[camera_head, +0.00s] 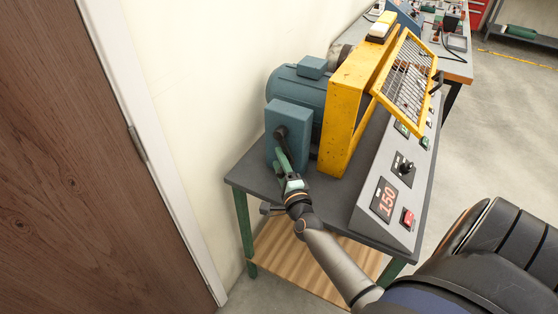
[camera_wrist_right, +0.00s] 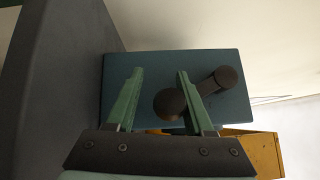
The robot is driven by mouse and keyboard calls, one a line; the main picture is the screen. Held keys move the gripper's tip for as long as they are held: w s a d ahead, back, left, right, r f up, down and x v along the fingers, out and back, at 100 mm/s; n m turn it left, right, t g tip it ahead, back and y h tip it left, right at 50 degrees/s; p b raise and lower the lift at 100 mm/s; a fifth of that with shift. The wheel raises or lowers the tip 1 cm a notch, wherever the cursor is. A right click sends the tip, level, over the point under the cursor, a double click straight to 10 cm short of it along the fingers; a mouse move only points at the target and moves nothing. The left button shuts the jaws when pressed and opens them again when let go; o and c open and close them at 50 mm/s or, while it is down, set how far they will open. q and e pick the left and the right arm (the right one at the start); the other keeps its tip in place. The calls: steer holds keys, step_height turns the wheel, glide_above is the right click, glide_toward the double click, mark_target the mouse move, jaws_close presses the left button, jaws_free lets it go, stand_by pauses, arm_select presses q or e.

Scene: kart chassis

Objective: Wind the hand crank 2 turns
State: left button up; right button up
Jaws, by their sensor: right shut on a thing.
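The hand crank (camera_head: 281,131) is dark, on the front face of a blue-teal box (camera_head: 274,152) at the end of the motor. In the right wrist view the crank (camera_wrist_right: 228,77) shows as a dark arm with a round knob at each end, slanting up to the right. My right gripper (camera_head: 284,161) reaches up to the crank from below, its green fingers against it. In the right wrist view the gripper's fingers (camera_wrist_right: 159,73) straddle the crank's lower-left end, and the right finger hides part of the arm. My left gripper is not in view.
The machine stands on a dark table (camera_head: 253,181) with green legs. A yellow guard (camera_head: 345,115) with a raised mesh cover (camera_head: 407,72) is beside the motor (camera_head: 296,88). A sloped control panel (camera_head: 372,183) reads 150. A white wall and a brown door (camera_head: 85,170) are at left.

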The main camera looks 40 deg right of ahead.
steer(key=shift+s+f+p, duration=0.15)
steer(key=shift+s+p, duration=0.25)
steer(key=shift+s, duration=0.2)
steer(key=shift+s+a+r+p, duration=0.2)
steer(key=shift+s+a+r, duration=0.05)
steer(key=shift+s, duration=0.35)
steer(key=shift+s+a+r+p, duration=0.15)
steer(key=shift+s+a+r, duration=0.1)
steer(key=shift+s, duration=0.3)
steer(key=shift+s+a, duration=0.2)
steer(key=shift+s, duration=0.2)
steer(key=shift+s+a+r+p, duration=0.3)
steer(key=shift+s+a+p, duration=0.1)
steer(key=shift+s+p, duration=0.3)
steer(key=s+a+r+p, duration=0.1)
steer(key=s+a+p, duration=0.1)
steer(key=s, duration=0.5)
steer(key=shift+s+a+r, duration=0.25)
steer(key=shift+a+r, duration=0.15)
steer(key=shift+a, duration=0.2)
steer(key=shift+p, duration=0.3)
steer(key=b+v, duration=0.2)
steer(key=v, duration=1)
steer(key=shift+s, duration=0.25)
